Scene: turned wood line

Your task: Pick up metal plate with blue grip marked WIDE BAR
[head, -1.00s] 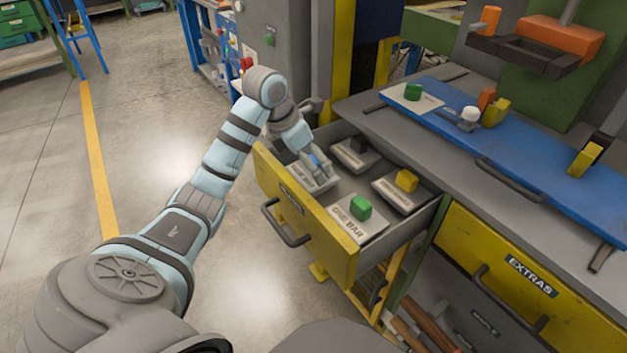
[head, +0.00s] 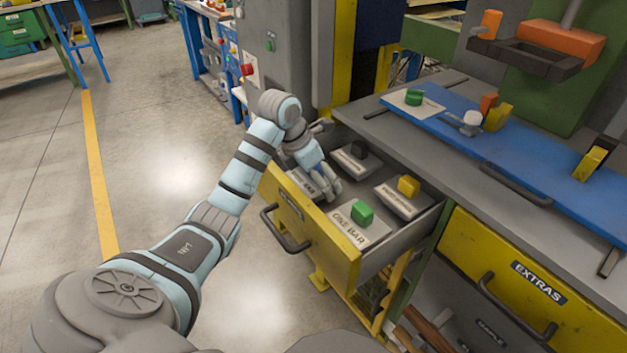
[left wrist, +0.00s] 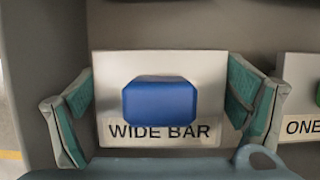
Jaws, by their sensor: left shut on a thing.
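The metal plate marked WIDE BAR (left wrist: 112,85) shows in the left wrist view with its blue grip (left wrist: 160,101) in the middle. In the head view part of the plate (head: 304,182) shows at the left of the open yellow drawer, and my gripper hides its blue grip. My left gripper (head: 326,192) reaches down into the drawer at the plate. In the left wrist view its two fingers (left wrist: 160,112) stand at the left and right of the plate, with the blue grip between them, and it is shut on the plate. My right gripper is not in view.
The drawer (head: 318,235) also holds a plate with a green grip marked ONE BAR (head: 350,229), one with a yellow grip (head: 408,187) and one with a black grip (head: 359,148). The drawer walls stand close around my gripper. A grey bench (head: 400,128) adjoins at the right.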

